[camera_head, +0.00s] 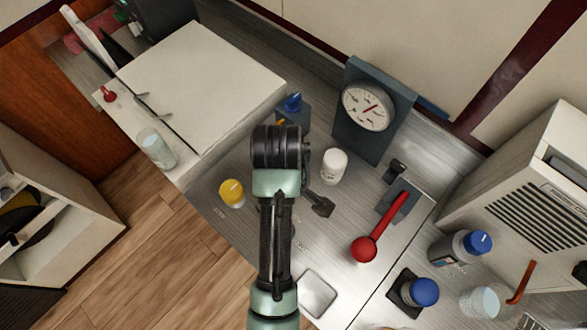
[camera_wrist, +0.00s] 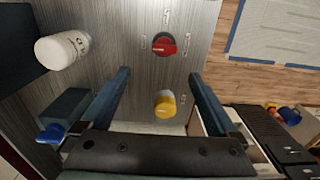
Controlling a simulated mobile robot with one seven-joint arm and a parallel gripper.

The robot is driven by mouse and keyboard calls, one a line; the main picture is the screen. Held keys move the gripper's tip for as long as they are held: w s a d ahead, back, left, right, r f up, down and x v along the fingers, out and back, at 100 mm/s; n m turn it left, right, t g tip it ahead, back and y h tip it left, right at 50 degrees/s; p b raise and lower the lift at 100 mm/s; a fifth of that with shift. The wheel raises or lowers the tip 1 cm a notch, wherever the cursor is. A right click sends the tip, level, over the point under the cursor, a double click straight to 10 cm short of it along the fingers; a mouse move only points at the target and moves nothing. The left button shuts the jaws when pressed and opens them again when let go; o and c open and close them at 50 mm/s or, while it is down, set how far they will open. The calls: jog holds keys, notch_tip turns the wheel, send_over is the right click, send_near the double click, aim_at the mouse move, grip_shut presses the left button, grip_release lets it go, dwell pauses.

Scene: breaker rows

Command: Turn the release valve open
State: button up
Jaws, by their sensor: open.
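No label lets me tell which control is the release valve. A blue-handled valve (camera_head: 293,102) sits on a dark block beside the gauge board; it also shows at lower left in the wrist view (camera_wrist: 52,133). A yellow knob (camera_head: 232,192) stands on the metal counter, left of my arm; it shows low between my fingers in the wrist view (camera_wrist: 165,105). A red knob (camera_wrist: 164,44) lies beyond my fingertips; my arm seems to hide it in the head view. My gripper (camera_wrist: 160,76) is open and empty, above the counter, apart from the knobs.
A round gauge (camera_head: 367,107) stands on a dark board behind. A white bottle (camera_head: 334,166) stands right of my arm. A red-ball lever (camera_head: 364,249), blue-capped bottles (camera_head: 450,247) and a vented box (camera_head: 535,205) lie right. A white-topped cabinet (camera_head: 200,80) is at left.

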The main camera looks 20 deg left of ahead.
jog(key=f, duration=0.3)
jog(key=s+f, duration=0.1)
jog(key=f, duration=0.7)
jog(key=shift+s+f, duration=0.15)
jog(key=shift+f, duration=0.65)
jog(key=c, duration=1.4)
